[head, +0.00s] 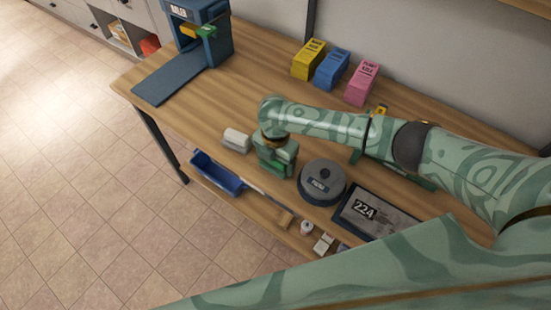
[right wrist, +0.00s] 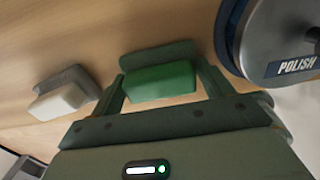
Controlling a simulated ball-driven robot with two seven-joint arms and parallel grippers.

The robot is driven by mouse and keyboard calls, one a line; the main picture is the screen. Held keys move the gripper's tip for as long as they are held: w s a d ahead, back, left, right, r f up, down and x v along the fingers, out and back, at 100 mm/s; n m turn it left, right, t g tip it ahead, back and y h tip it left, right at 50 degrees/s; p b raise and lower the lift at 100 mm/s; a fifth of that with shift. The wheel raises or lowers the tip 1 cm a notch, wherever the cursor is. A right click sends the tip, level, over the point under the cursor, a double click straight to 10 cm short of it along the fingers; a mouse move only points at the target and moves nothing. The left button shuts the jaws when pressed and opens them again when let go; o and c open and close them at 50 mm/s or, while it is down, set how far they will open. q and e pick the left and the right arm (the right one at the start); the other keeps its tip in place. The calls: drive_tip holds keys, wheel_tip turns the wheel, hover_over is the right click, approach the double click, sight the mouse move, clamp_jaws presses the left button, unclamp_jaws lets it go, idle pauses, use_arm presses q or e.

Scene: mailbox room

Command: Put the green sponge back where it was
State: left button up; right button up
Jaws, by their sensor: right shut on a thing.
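The green sponge (right wrist: 160,82), bright green with a darker backing layer, sits between the two fingers of my right gripper (head: 276,158) in the right wrist view. The gripper is shut on it, low over the wooden bench (head: 262,92). In the head view my own gripper hides most of the sponge. I cannot tell whether the sponge touches the bench. A white sponge with a grey backing (right wrist: 62,95) lies to its left; it also shows in the head view (head: 236,139). My left gripper is not in view.
A round grey tin marked POLISH (head: 322,182) stands right of the gripper, beside a dark tray marked 22A (head: 378,214). Yellow (head: 309,58), blue (head: 332,69) and pink (head: 361,82) boxes stand at the back. A dark blue machine (head: 205,38) stands at the far left.

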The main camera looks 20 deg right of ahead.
drive_tip(key=o, duration=0.9)
wheel_tip(320, 180, up, 12)
drive_tip(key=p, duration=0.4)
drive_tip(key=shift+r+p, duration=0.1)
drive_tip(key=shift+p, duration=0.2)
